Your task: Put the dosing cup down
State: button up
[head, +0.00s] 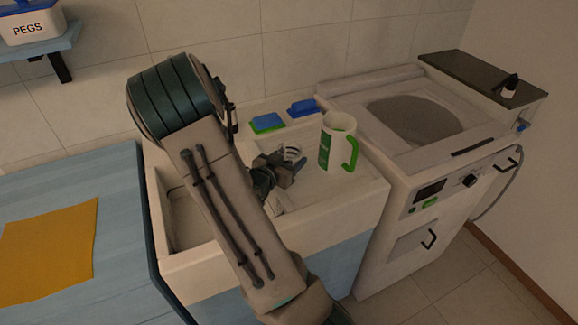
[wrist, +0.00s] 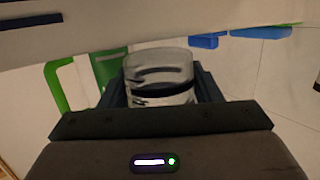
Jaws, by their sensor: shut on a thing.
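The dosing cup (wrist: 160,75) is a small clear, greyish cup with dark bands. In the wrist view it sits between the fingers of my gripper (wrist: 160,98), which is shut on it. In the head view the cup (head: 293,153) shows at the tip of my gripper (head: 287,165), above the sink unit (head: 345,193), just left of the green-handled jug. I cannot tell how far the cup's underside is from the surface. My arm hides part of the sink.
A white jug (head: 336,143) with a green handle stands close on the right. A green and blue sponge (head: 267,123) and a blue one (head: 302,108) lie on the back ledge. A washing machine (head: 425,185) is at right. An orange cloth (head: 48,250) lies on the blue counter (head: 118,200).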

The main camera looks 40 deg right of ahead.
jog(key=shift+f, duration=1.4)
jog(key=shift+f, duration=0.1)
jog(key=shift+f+b, duration=0.15)
jog(key=shift+b, duration=0.15)
jog(key=o, duration=1.1)
jog(key=shift+c, duration=0.2)
